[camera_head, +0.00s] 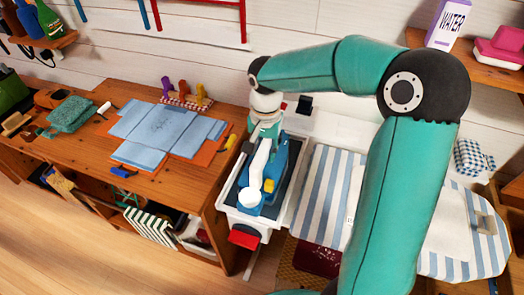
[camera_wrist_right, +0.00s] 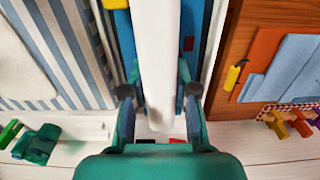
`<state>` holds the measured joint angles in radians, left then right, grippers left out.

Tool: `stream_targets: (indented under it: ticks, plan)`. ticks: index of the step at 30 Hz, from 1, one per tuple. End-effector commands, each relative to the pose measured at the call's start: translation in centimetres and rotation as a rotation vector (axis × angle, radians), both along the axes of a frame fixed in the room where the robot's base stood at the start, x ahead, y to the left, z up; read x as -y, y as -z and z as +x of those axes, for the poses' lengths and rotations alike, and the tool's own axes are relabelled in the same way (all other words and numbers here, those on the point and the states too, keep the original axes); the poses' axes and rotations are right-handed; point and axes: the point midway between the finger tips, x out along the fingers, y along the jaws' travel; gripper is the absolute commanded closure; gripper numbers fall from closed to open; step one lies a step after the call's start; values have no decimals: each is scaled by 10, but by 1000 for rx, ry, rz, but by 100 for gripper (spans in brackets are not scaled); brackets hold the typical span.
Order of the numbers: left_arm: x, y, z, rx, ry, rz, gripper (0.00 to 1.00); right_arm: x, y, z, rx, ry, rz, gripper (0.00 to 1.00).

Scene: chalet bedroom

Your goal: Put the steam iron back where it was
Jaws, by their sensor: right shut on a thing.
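The steam iron (camera_head: 278,165) has a blue body and a long white handle (camera_head: 259,172). It is over a white tray-like stand (camera_head: 222,197) with a dark inside, between the wooden bench and the striped board. I cannot tell whether it touches the stand. My right gripper (camera_head: 266,138) is shut on the iron at its far end, reaching down from above. In the right wrist view the white handle (camera_wrist_right: 158,60) runs between the two fingers of the gripper (camera_wrist_right: 159,92), with blue body on both sides. My left gripper is not in view.
A wooden bench (camera_head: 65,150) on the left holds folded blue cloth (camera_head: 160,133) and several tools. A blue-striped ironing cover (camera_head: 312,190) lies right of the stand. A red block (camera_head: 243,237) is at the stand's front. A shelf with a water carton (camera_head: 447,24) is upper right.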

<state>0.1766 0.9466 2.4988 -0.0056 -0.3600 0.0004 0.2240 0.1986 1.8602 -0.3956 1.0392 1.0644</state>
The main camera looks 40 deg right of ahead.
Motion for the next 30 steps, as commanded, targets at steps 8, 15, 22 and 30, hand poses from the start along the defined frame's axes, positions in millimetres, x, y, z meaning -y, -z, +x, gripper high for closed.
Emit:
stream_targets:
  ticks: [8,15,22,30]
  plan:
    - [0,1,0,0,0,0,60,0,1,0,0,-1,0,47]
    - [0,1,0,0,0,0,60,0,0,0,0,-1,0,47]
    - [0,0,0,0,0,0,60,0,-16,1,3,-2,-1,47]
    - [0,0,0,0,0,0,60,0,-69,2,6,-1,0,47]
